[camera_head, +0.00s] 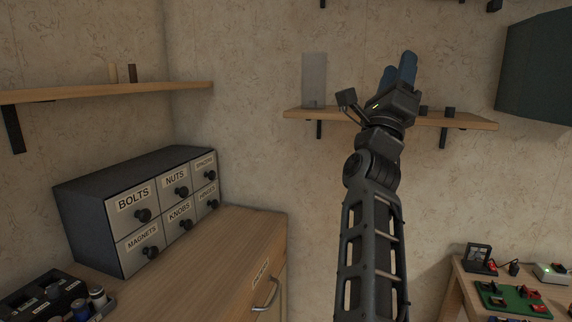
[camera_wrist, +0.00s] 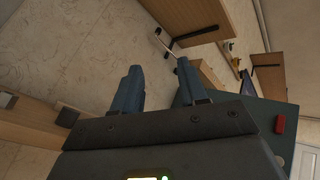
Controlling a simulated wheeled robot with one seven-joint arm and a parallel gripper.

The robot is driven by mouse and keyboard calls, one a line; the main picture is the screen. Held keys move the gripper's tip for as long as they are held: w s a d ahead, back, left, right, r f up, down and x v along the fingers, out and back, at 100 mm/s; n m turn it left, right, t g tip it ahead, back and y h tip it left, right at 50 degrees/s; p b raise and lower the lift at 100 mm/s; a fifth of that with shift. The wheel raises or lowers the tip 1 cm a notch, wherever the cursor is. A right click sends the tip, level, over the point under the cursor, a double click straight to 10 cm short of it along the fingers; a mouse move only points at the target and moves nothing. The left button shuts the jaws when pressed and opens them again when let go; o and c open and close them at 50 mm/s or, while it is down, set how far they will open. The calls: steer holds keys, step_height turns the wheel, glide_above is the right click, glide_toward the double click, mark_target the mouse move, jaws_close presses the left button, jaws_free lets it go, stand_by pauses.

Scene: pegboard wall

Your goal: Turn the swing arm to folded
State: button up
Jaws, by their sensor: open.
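My gripper (camera_head: 398,66) is raised in front of the wall shelf at the back, its blue fingers pointing up. In the wrist view the two blue fingers of my gripper (camera_wrist: 158,74) stand apart with nothing between them. I cannot make out the swing arm for certain in either view. A thin pale rod (camera_wrist: 165,42) shows beyond the fingertips, by a black shelf bracket; I cannot tell whether it belongs to the swing arm.
A back shelf (camera_head: 292,114) holds a grey panel (camera_head: 314,80). A dark green cabinet (camera_head: 536,66) hangs at the right. A labelled drawer unit (camera_head: 118,228) stands on the wooden cabinet (camera_head: 222,250). A left shelf (camera_head: 110,91) holds two small pegs. Open air surrounds my gripper.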

steer(key=s+d+f+n+t+y, duration=0.1)
steer(key=s+d+f+n+y, duration=0.1)
steer(key=s+f+n+y, duration=0.5)
steer(key=s+d+f+n+t+y, duration=0.2)
steer(key=s+f+n+y, duration=0.15)
steer(key=f+n, duration=0.8)
steer(key=s+d+f+n+g+y, duration=0.1)
steer(key=s+f+n+g+y, duration=0.5)
steer(key=s+f, duration=1)
steer(key=s+f+n+g, duration=0.1)
steer(key=s+f+n, duration=0.25)
steer(key=s, duration=0.55)
steer(key=s+f+n+g, duration=0.1)
steer(key=s+f+n, duration=0.25)
steer(key=s, duration=0.45)
steer(key=s+a+n+g, duration=0.1)
steer(key=s+a, duration=0.1)
steer(key=s, duration=0.5)
steer(key=s+a+r+n+g+h, duration=0.1)
steer(key=s+a+g, duration=0.1)
steer(key=s, duration=0.5)
steer(key=shift+s+g, duration=0.3)
steer(key=shift+s, duration=0.05)
